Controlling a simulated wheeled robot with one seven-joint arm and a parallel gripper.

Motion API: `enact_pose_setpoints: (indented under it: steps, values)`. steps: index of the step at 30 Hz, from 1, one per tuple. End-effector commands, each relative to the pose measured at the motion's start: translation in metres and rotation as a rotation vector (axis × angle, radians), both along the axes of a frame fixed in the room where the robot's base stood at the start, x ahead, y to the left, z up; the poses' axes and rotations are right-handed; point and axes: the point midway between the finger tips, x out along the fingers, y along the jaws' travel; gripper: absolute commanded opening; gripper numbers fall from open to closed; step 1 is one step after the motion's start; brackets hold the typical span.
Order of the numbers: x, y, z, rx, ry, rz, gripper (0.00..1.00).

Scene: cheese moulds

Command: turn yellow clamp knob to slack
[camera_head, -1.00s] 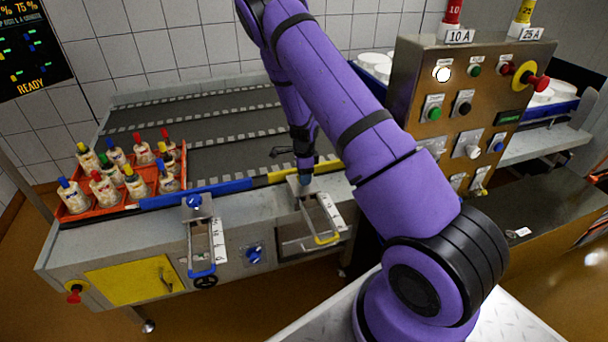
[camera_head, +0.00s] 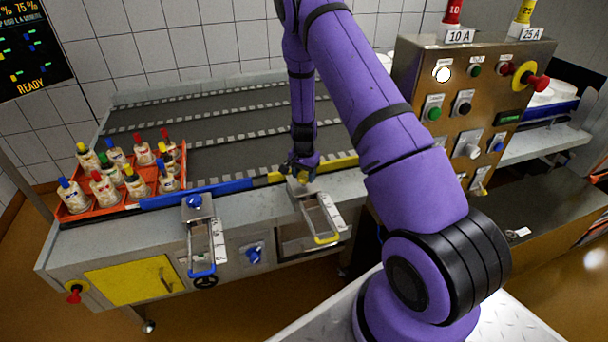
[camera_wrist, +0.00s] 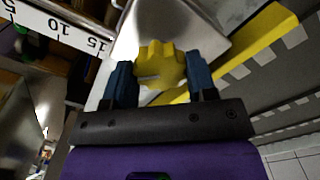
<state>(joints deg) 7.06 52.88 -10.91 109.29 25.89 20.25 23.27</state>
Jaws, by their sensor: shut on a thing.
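The yellow clamp knob (camera_wrist: 160,72) sits between the two blue fingers of my gripper (camera_wrist: 160,84) in the wrist view, which are closed on its sides. The knob is lobed and has a pale mark on its face. In the head view my gripper (camera_head: 302,171) points down at the table's front edge, over the metal block at the top of the yellow-handled clamp (camera_head: 322,215). There the knob (camera_head: 304,178) is mostly hidden by my gripper.
A blue knob (camera_head: 194,202) tops the blue-handled clamp (camera_head: 203,250) to the left. A yellow rail (camera_head: 340,163) and blue rail (camera_head: 195,193) run along the table edge. An orange tray (camera_head: 95,211) holds several bottle-like items. A control cabinet (camera_head: 415,75) stands right.

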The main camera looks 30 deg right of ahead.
Motion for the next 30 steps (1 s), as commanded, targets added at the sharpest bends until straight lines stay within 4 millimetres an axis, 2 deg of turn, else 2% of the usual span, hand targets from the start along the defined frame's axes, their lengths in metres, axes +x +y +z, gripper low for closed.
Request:
enact_pose_setpoints:
  steps: [18, 30]
  values:
    - [0.0008, -0.0008, 0.0006, -0.001, -0.002, 0.558, 0.28]
    - [0.0009, -0.0003, 0.0005, -0.001, -0.002, 0.766, 0.28]
